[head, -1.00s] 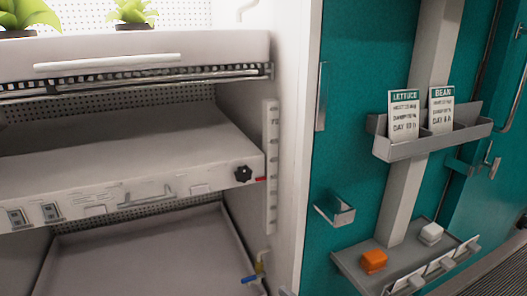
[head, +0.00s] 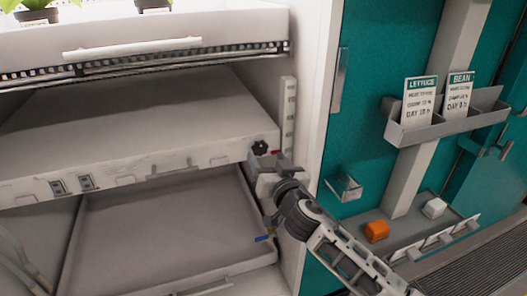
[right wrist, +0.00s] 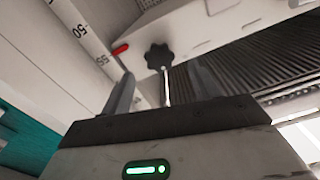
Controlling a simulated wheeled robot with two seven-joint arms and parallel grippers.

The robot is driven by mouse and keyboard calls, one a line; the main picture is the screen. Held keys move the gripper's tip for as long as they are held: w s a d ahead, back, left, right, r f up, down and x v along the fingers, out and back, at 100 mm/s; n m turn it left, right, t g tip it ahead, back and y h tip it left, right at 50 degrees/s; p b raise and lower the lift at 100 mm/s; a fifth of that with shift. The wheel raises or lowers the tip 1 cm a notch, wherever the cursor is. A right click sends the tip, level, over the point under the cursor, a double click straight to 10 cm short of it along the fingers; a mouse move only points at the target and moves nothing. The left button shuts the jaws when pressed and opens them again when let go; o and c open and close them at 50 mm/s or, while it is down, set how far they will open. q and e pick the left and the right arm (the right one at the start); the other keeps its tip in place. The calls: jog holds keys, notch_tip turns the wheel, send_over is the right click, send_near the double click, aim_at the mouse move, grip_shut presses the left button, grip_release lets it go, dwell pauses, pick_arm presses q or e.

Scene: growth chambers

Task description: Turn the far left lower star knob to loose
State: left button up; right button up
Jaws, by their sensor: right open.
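A black star knob (head: 259,148) sits on the right end of the middle shelf's front edge. It is the only star knob in view, and I cannot tell whether it is the far left lower one. In the right wrist view the knob (right wrist: 158,56) shows whole, beyond and between the two fingers. My right gripper (head: 267,160) is open and empty, just in front of and below the knob. The fingers (right wrist: 162,75) appear on either side of it, with no clear contact. My left gripper is not in view.
The middle shelf (head: 120,120) is bare. A tray (head: 165,230) lies below it. An upright scale strip (head: 288,115) stands right of the knob, with a red pointer (right wrist: 120,49) beside it. A teal wall (head: 365,100) carries card holders and an orange block (head: 376,231).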

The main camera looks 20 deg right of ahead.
aim_at(261, 149)
jog(key=shift+w, duration=1.8)
jog(key=c, duration=1)
jog(key=shift+o, duration=0.2)
